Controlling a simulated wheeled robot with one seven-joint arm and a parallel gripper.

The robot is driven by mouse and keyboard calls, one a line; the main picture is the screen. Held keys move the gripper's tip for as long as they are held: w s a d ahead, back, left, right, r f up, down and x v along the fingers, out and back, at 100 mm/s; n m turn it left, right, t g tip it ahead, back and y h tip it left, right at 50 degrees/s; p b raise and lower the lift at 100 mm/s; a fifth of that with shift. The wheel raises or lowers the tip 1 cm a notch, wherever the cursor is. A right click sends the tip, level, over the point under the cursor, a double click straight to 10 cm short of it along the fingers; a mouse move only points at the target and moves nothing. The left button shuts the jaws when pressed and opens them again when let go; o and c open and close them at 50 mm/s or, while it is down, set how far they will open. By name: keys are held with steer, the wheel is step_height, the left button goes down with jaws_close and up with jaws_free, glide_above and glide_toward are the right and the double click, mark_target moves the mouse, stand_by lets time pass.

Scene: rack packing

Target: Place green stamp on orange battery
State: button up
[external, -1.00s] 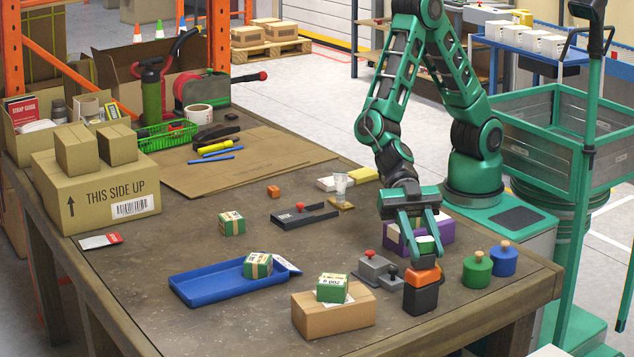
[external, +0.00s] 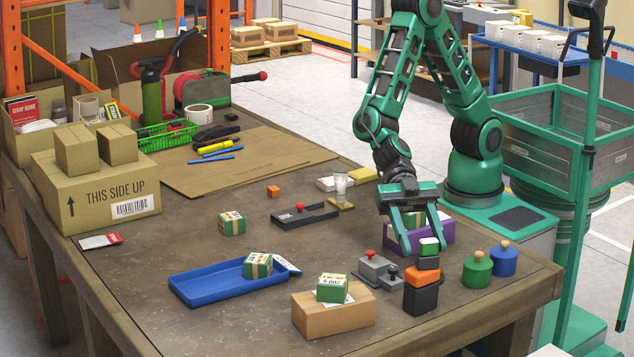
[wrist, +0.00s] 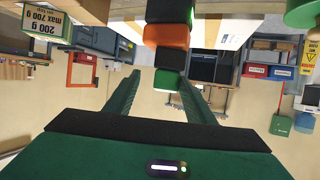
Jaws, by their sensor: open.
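The orange battery (external: 421,276) stands upright near the table's right front, with an orange top and a black lower body. The green stamp (external: 429,245), a small green block with a dark lower part, stands on the battery's orange top. In the wrist view the battery (wrist: 166,35) and the green stamp (wrist: 167,80) line up as one stack, with the stamp's dark part between orange and green. My gripper (external: 418,240) is open at the top of the stack.
A purple box (external: 408,242) stands just behind the stack. A grey device with a red knob (external: 375,266) is left of it. Green (external: 477,271) and blue (external: 503,261) knobbed weights stand right. A carton (external: 333,314) and blue tray (external: 215,288) each carry a green box.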

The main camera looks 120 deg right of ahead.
steer(key=v, duration=1)
steer(key=s+d+f+m+g+h, duration=0.15)
steer(key=s+d+m+h, duration=0.3)
steer(key=d, duration=0.75)
steer(key=s+d+f+m+h, duration=0.25)
steer(key=s+d+h, duration=0.25)
steer(key=d, duration=0.7)
steer(key=s+d+r+m+g+h, duration=0.1)
steer(key=s+d+r+m+g, duration=0.1)
steer(key=s+d+m, duration=0.4)
steer(key=s+d+r+m+g+h, duration=0.2)
steer(key=s+d+m, duration=0.4)
steer(key=s, duration=1)
steer(key=d, duration=0.2)
steer(key=shift+s+d+m, duration=0.35)
steer(key=shift+m, duration=0.05)
